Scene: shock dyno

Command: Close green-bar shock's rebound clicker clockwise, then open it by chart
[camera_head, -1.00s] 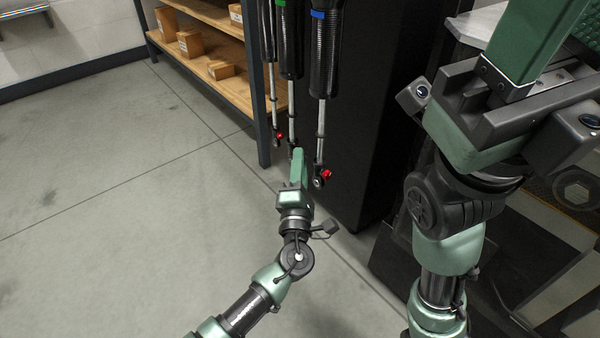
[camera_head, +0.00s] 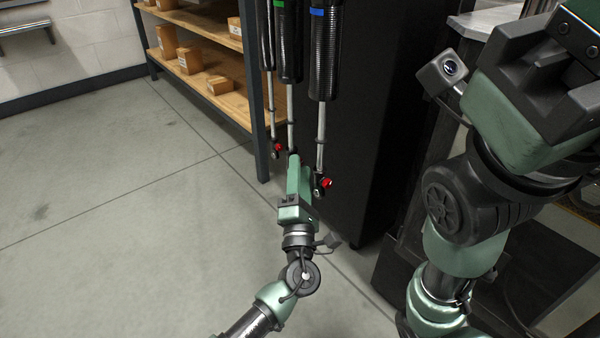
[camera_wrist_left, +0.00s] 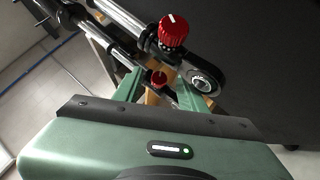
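The green-bar shock (camera_head: 289,50) hangs upright between two others in the head view. My left gripper (camera_head: 294,160) is at its lower end and hides its rebound clicker there. In the left wrist view, my left gripper's fingers (camera_wrist_left: 160,88) stand apart on either side of a small red part (camera_wrist_left: 158,78), with slight gaps visible. A larger red knob with a white mark (camera_wrist_left: 174,30) sits just beyond, beside a metal eyelet (camera_wrist_left: 203,83). I cannot tell for sure which shock each red part belongs to. My right gripper (camera_head: 560,60) shows only its body; its fingertips are out of frame.
The blue-bar shock (camera_head: 323,60) hangs close on the right, with its red knob (camera_head: 327,183) near my left gripper. Another shock (camera_head: 267,40) with a red knob (camera_head: 277,149) hangs on the left. A wooden shelf (camera_head: 222,98) holds boxes behind. Open floor lies left.

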